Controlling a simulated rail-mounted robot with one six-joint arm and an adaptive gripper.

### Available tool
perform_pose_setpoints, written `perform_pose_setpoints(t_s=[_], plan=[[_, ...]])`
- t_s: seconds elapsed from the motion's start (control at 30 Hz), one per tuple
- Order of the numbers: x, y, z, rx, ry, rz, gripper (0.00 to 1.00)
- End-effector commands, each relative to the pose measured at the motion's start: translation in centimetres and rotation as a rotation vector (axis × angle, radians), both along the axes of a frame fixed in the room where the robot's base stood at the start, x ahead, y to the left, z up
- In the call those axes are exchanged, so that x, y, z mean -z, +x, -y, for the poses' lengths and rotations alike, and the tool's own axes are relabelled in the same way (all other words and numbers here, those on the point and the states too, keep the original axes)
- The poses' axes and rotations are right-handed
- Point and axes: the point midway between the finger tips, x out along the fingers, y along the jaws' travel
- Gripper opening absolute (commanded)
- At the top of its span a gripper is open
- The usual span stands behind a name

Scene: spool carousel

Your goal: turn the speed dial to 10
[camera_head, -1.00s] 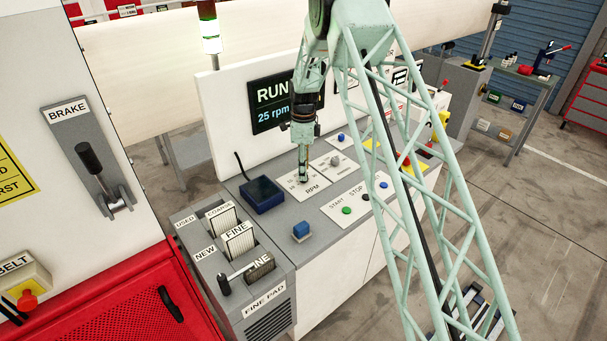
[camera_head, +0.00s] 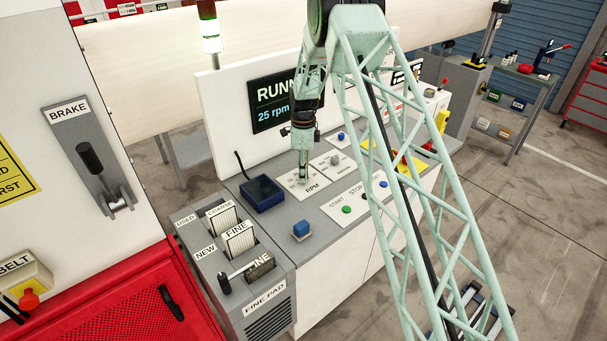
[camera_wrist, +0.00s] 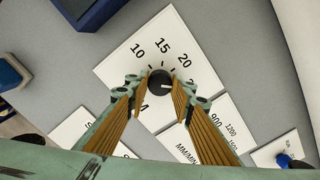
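The speed dial (camera_wrist: 160,86) is a small dark round knob on a white plate (camera_wrist: 119,70) marked 10, 15, 20 and more. Its pale pointer mark faces right in the wrist view, away from the 10. My gripper (camera_wrist: 158,83) points down at the dial, one finger on each side. The fingers are apart, with a small gap on the left; contact on the right cannot be told. In the head view my gripper (camera_head: 303,181) stands over the RPM plate (camera_head: 312,189) and hides the dial. The screen (camera_head: 278,104) reads 25 rpm.
A dark blue box (camera_head: 262,194) sits left of the plate, and a blue block (camera_head: 301,231) nearer the front. The START/STOP plate (camera_head: 352,201) with its buttons lies to the right. A second knob (camera_head: 335,160) is just behind. The upright screen panel bounds the back.

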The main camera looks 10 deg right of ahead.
Motion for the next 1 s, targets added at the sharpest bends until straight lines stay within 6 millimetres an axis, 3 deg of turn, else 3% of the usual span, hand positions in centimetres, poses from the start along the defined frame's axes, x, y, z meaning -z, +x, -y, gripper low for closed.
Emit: perform_pose_setpoints(t_s=[0.53, 1.0], plan=[[0.10, 0.04, -0.01, -0.074, 0.000, 0.001, 0.12], [0.23, 0.04, -0.01, -0.371, 0.000, 0.001, 0.12]])
